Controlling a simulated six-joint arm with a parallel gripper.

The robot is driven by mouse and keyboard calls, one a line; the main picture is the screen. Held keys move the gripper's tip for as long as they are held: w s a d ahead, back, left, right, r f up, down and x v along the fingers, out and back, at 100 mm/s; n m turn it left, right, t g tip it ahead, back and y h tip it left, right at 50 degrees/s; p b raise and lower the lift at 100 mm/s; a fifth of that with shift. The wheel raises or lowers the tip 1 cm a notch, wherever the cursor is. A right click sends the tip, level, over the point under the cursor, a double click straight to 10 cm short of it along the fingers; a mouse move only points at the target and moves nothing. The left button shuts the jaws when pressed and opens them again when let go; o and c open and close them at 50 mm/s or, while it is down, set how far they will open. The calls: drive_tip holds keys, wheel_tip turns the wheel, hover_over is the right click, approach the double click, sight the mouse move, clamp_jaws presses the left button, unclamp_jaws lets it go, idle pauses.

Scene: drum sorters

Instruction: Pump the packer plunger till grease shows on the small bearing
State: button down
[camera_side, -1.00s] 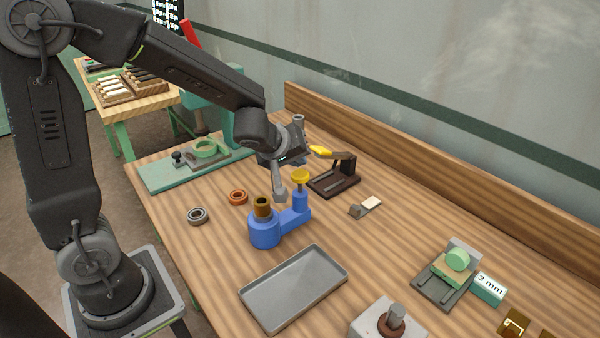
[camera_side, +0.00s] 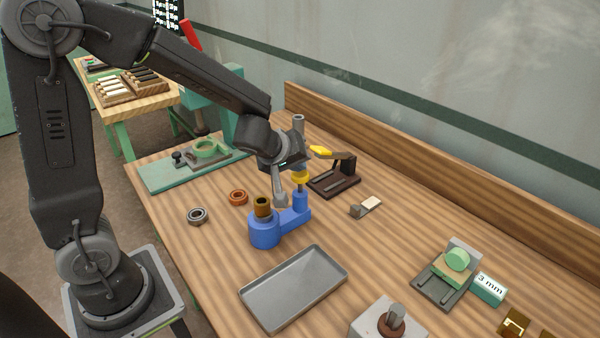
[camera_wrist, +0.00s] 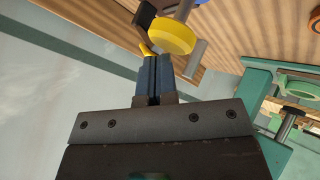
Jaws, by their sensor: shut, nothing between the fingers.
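The blue packer (camera_side: 264,233) stands upright on the bench, with a brown-gold sleeve (camera_side: 262,206) on its wide cup. Its yellow plunger knob (camera_side: 300,177) tops the narrower post. My gripper (camera_wrist: 154,62) is shut and empty; the yellow knob (camera_wrist: 172,36) shows just past its fingertips in the wrist view. In the side view my gripper is low over the knob; whether it touches is unclear. A grey ring bearing (camera_side: 197,215) and an orange ring bearing (camera_side: 238,197) lie left of the packer. I see no grease on either; they are small in view.
A grey tray (camera_side: 293,287) lies in front of the packer. A dark fixture with a yellow-tipped lever (camera_side: 320,152) stands behind it. A green vise-like fixture (camera_side: 447,272) and a 3 mm box (camera_side: 489,288) stand right. Bench between tray and green fixture is clear.

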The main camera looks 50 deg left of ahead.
sight(297, 173)
drive_tip(key=shift+f, duration=1.2)
idle(0.6)
drive_tip(key=shift+r, duration=1.8)
drive_tip(key=shift+r, duration=0.1)
drive_tip(key=shift+r, duration=2.45)
idle(0.3)
wheel_tip(297, 173, up, 4)
drive_tip(key=shift+f, duration=0.1)
drive_tip(key=shift+f, duration=0.1)
idle(0.3)
